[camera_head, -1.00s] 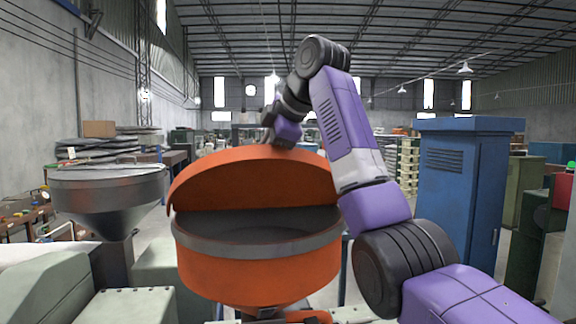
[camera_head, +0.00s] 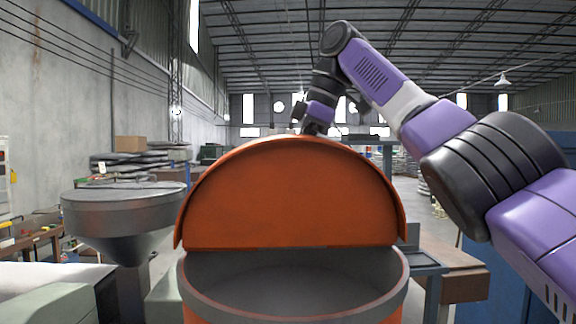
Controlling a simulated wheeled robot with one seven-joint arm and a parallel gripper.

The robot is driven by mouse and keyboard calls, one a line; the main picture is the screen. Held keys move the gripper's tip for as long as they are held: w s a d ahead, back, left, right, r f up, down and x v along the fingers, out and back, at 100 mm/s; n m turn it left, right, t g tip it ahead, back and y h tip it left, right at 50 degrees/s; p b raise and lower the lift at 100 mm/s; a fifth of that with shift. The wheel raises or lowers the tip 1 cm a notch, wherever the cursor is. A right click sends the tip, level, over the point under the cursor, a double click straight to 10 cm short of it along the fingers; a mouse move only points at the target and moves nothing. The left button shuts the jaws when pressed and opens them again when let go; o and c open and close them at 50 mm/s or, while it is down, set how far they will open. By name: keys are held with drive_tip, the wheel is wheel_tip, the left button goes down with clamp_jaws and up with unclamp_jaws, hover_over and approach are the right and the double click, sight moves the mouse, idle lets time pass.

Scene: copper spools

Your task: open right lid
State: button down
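The orange hopper (camera_head: 395,311) stands in the lower middle of the head view, with a grey rim and a dark, empty-looking inside. Its orange lid (camera_head: 290,195) is raised steeply, hinged across the middle of the opening, so the near part of the hopper is uncovered. My gripper (camera_head: 309,128) is at the top edge of the lid, pointing down from behind it. Its fingertips are partly hidden by the lid edge, and I cannot tell whether they touch or grip it. My purple and black arm reaches in from the right.
A grey metal hopper (camera_head: 125,208) with a flat closed lid stands at the left. Stacked sheets and a cardboard box (camera_head: 130,144) lie behind it. A grey stand with a brown surface (camera_head: 462,282) is at the right. Pale green machine parts (camera_head: 45,291) fill the lower left.

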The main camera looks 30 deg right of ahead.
drive_tip(key=shift+w, duration=0.2)
idle(0.4)
drive_tip(key=c, duration=1.5)
unclamp_jaws()
drive_tip(key=shift+o, duration=0.2)
